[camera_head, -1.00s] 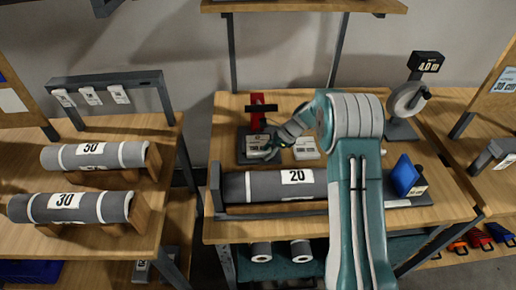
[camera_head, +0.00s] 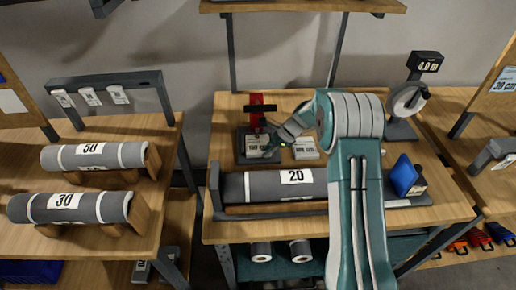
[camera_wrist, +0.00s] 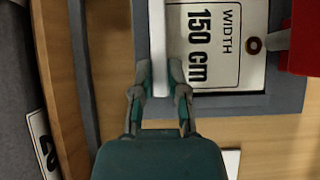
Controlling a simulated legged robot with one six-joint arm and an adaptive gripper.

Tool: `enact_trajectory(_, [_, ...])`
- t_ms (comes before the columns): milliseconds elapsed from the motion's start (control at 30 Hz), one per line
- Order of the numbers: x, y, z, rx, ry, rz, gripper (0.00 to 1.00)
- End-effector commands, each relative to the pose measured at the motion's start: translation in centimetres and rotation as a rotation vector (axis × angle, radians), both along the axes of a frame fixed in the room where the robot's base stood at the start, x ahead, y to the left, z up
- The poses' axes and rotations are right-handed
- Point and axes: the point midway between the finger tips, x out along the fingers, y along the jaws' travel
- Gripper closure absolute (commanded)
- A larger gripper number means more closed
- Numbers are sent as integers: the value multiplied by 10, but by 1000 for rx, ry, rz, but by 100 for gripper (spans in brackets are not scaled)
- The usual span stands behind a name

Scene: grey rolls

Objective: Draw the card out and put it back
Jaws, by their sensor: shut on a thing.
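The white card (camera_wrist: 213,45) reads "WIDTH 150 cm" and has an eyelet near its edge. It lies in a dark grey holder (camera_wrist: 230,105) beside a red part (camera_wrist: 303,40). A pale upright strip stands along the card's near side in the wrist view. My gripper (camera_wrist: 160,82) is shut on this strip, which looks like the card's raised edge. In the head view the card (camera_head: 257,143) shows in the holder before a red stand (camera_head: 257,108), and my gripper (camera_head: 270,148) is at its right side. The fingertips are too small to tell there.
A grey roll marked 20 (camera_head: 265,186) lies in front of the holder. Another white card (camera_head: 306,147) lies to the right. A blue block (camera_head: 405,176) and a wheel gauge (camera_head: 408,98) stand further right. Rolls marked 50 (camera_head: 95,155) and 30 (camera_head: 70,207) rest on the left table.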

Motion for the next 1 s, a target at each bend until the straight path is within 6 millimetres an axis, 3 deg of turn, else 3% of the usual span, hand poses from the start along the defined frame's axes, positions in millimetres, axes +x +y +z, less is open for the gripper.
enact_trajectory(1000, [-27,0,3,1,-1,-1,100])
